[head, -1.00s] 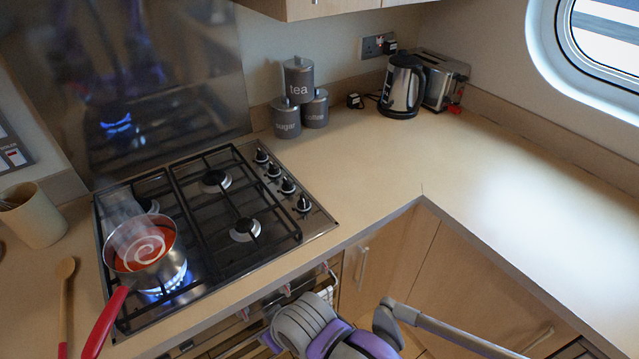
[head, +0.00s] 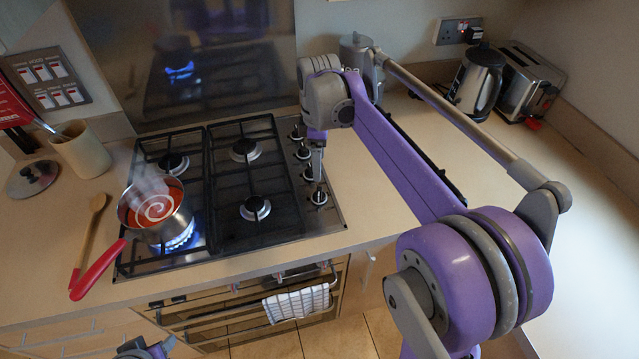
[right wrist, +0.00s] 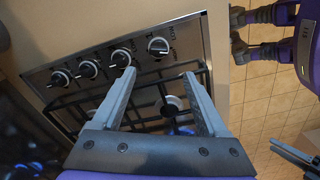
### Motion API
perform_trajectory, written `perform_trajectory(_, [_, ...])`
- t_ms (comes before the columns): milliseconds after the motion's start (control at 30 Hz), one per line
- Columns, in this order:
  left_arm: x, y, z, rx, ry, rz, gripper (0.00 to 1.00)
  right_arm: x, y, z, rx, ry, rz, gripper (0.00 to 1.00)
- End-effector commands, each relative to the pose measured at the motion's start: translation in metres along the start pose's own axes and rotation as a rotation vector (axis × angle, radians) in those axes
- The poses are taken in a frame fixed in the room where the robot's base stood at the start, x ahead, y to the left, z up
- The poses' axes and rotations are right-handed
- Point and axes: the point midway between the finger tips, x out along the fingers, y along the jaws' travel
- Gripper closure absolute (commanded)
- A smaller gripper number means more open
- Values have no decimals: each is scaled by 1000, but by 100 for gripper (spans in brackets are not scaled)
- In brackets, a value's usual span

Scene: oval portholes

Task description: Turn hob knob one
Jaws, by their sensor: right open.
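The hob (head: 231,196) has a row of black and silver knobs along its right edge. The nearest knob (head: 319,197) shows just below my right gripper (head: 317,165) in the head view; which knob is number one I cannot tell. In the right wrist view several knobs (right wrist: 121,58) form a slanting row above the open fingers of my right gripper (right wrist: 160,73). The gripper is empty and points down over the hob; the knob at the right of the row (right wrist: 158,46) stands just beyond the gap, apart from the fingers. Part of my left arm shows at the bottom edge; its jaws are unclear.
A steaming pan of red soup (head: 155,210) stands on the lit front-left burner, its red handle (head: 98,269) overhanging leftwards. A wooden spoon (head: 88,240) lies beside it. A kettle (head: 476,82) and toaster (head: 528,82) stand at the back right. A towel (head: 297,303) hangs on the oven rail.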

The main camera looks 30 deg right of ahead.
Motion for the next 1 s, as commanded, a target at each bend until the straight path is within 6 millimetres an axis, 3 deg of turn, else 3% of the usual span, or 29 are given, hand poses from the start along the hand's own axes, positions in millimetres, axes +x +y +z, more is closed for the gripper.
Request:
perform_trajectory(167, [0, 0, 0, 0, 0, 0, 50, 10, 7, 0, -31, -5, -14, 24])
perform_trajectory(633, [4, 0, 5, 0, -5, 0, 50, 91, 5, 0, -29, -4, -12, 24])
perform_trajectory(800, [4, 0, 5, 0, -5, 0, 50, 105, 5, 0, -28, -4, -12, 24])
perform_trajectory(1000, [4, 0, 5, 0, -5, 0, 50, 107, 5, 0, -28, -3, -11, 24])
